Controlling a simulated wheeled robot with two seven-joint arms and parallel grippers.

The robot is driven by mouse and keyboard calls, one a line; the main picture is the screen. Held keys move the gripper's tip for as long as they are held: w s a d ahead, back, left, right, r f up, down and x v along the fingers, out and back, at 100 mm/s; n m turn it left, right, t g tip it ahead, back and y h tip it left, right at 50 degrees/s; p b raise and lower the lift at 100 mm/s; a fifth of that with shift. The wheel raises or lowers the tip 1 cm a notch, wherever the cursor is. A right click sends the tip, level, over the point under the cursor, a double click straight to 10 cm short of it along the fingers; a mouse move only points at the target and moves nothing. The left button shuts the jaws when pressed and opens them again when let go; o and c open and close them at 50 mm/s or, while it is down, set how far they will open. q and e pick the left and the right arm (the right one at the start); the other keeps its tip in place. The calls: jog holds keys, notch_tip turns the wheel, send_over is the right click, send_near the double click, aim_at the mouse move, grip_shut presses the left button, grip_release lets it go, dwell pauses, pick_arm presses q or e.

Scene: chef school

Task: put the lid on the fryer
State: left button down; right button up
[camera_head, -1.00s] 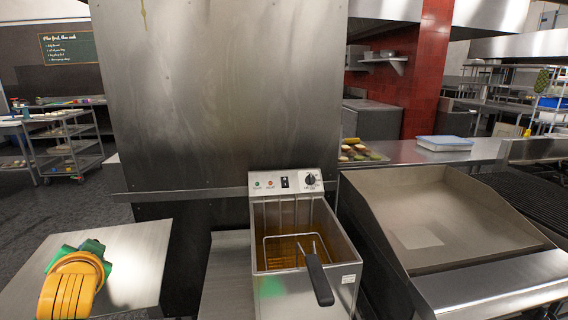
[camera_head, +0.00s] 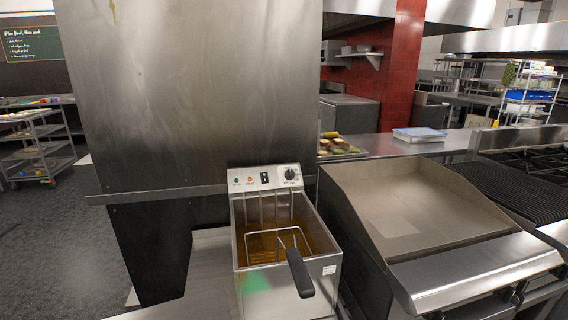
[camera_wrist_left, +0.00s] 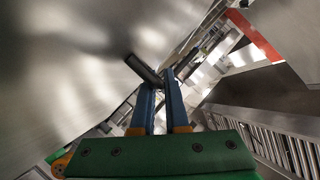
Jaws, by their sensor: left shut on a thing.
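The fryer (camera_head: 287,283) stands in the lower middle of the head view, its top open. Its wire basket (camera_head: 272,246) sits in amber oil, with a black handle (camera_head: 300,273) sticking out over the front. My left gripper (camera_wrist_left: 160,78) shows only in the left wrist view, its blue fingers close together at a dark handle-like bar (camera_wrist_left: 143,70). A broad grey metal surface (camera_wrist_left: 60,70) fills the left of that view; it looks like the lid, but I cannot tell for sure. No lid shows in the head view, and my right gripper is out of view.
A griddle (camera_head: 415,210) stands right of the fryer, with a black grate (camera_head: 510,190) beyond it. A steel panel (camera_head: 190,90) rises behind the fryer. A tray of food (camera_head: 338,147) and a blue-edged container (camera_head: 419,135) sit on the back counter. A cart (camera_head: 38,150) stands far left.

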pick_arm(q)
jog(key=s+d, duration=0.1)
jog(key=s+d+r+m+g+h, duration=0.1)
jog(key=s+d+r+m+g, duration=0.1)
jog(key=shift+s+d+h, duration=0.2)
jog(key=shift+h, duration=0.1)
jog(key=shift+w+d+n, duration=0.15)
jog(key=shift+d+n, duration=0.15)
jog(key=shift+d, duration=0.3)
jog(key=shift+t, duration=0.3)
jog(key=shift+a, duration=0.1)
